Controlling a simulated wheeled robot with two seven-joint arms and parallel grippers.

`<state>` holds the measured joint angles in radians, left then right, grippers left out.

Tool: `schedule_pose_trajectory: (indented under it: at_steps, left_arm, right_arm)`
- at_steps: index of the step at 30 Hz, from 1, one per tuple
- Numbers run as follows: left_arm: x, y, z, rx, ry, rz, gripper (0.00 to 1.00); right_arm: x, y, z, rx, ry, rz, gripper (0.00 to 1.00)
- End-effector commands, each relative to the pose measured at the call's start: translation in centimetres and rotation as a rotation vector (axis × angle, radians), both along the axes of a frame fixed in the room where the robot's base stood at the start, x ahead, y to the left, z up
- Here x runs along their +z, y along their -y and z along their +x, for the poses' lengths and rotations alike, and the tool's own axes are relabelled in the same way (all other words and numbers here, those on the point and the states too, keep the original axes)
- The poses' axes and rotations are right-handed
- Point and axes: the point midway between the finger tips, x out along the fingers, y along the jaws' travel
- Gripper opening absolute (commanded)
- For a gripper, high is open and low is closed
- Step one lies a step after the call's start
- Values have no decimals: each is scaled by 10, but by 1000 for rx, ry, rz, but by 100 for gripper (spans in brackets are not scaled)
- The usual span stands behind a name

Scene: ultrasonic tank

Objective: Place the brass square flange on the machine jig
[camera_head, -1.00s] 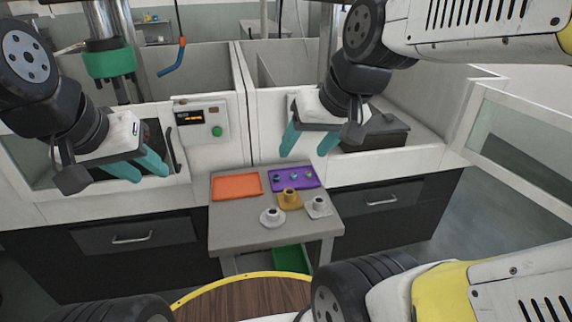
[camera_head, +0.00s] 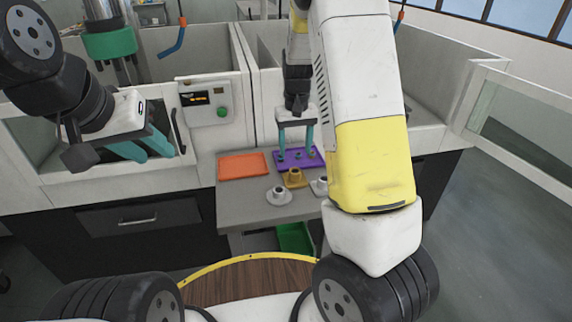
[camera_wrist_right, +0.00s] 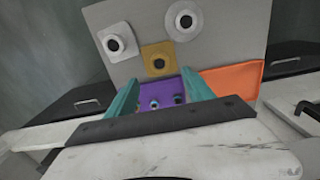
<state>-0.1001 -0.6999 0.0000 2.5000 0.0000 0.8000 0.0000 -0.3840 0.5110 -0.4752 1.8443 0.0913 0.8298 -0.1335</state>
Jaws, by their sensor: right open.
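The brass square flange (camera_head: 294,178) sits on the grey table (camera_head: 240,205), with a raised round hub and dark bore. It also shows in the right wrist view (camera_wrist_right: 159,60), just beyond my fingers. My right gripper (camera_head: 296,152) is open and empty, fingers pointing down over the purple tray (camera_head: 315,160), behind the flange. In the wrist view the right gripper (camera_wrist_right: 161,76) has its fingers either side of the line to the flange. My left gripper (camera_head: 155,155) is open and empty, far left of the table. I cannot tell which thing is the machine jig.
A pale round flange (camera_head: 279,196) and a pale square flange (camera_head: 319,187) flank the brass one. An orange tray (camera_head: 243,166) lies at the table's back left. A control box (camera_head: 207,102) is on the wall behind. My right arm hides the area right of the table.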

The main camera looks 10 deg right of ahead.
Motion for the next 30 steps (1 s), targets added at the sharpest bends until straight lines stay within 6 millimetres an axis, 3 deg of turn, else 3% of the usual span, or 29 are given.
schedule_pose_trajectory:
  at_steps: [16,26,30]
  left_arm:
    - [0,0,0,0,0,0,36]
    - [0,0,0,0,0,0,36]
    - [0,0,0,0,0,0,36]
  right_arm:
    - [-69,1,-4,-2,-4,-3,61]
    - [-78,0,-3,-1,-1,-1,61]
    - [-77,0,-3,-1,-1,-1,36]
